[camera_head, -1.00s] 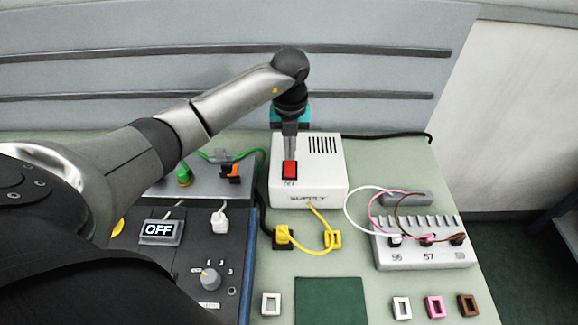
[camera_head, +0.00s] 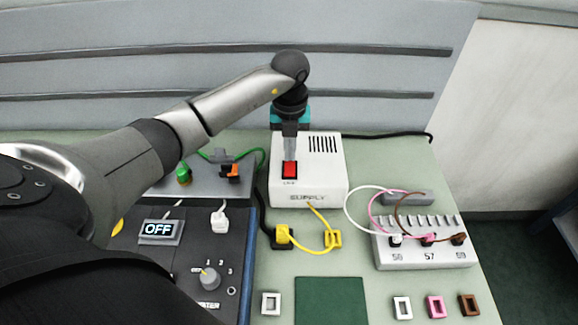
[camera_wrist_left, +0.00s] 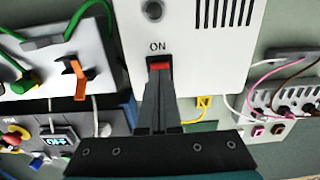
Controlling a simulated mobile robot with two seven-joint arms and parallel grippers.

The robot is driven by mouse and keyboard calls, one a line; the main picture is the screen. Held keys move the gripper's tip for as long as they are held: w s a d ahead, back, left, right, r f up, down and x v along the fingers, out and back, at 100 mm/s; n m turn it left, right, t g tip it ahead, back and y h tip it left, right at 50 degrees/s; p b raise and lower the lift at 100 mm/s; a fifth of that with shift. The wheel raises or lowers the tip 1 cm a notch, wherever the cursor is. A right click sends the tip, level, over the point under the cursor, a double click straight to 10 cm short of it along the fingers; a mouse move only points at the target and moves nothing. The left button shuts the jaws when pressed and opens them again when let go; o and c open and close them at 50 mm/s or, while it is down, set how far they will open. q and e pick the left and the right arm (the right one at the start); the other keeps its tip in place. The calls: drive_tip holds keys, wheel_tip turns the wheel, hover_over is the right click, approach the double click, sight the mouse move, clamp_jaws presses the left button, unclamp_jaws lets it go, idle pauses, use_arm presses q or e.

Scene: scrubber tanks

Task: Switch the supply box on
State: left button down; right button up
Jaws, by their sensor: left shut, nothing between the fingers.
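The supply box (camera_head: 317,185) is a white box with vent slots and a red rocker switch (camera_head: 290,169) on its top. My left gripper (camera_head: 290,158) comes down from above with its shut, empty fingers at the far end of the switch. In the left wrist view, the fingertips (camera_wrist_left: 158,74) are at the red switch (camera_wrist_left: 159,66), just below the printed word ON. They hide most of the switch, so I cannot tell which way it is tipped or whether they press it. My right gripper is not in view.
A dark panel left of the box has a display (camera_head: 159,230) reading OFF and a knob (camera_head: 209,279). A grey unit (camera_head: 201,182) with green and orange plugs stands behind it. A yellow cable (camera_head: 318,218) runs from the box front. A terminal block (camera_head: 424,252) is at right.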

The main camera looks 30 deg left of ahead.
use_arm(q)
drive_tip(key=shift+f+b, duration=0.45)
drive_tip(key=shift+f, duration=0.3)
drive_tip(key=shift+r, duration=0.1)
wheel_tip(320, 180, up, 7)
drive_tip(key=p, duration=0.6)
idle(0.4)
idle(0.4)
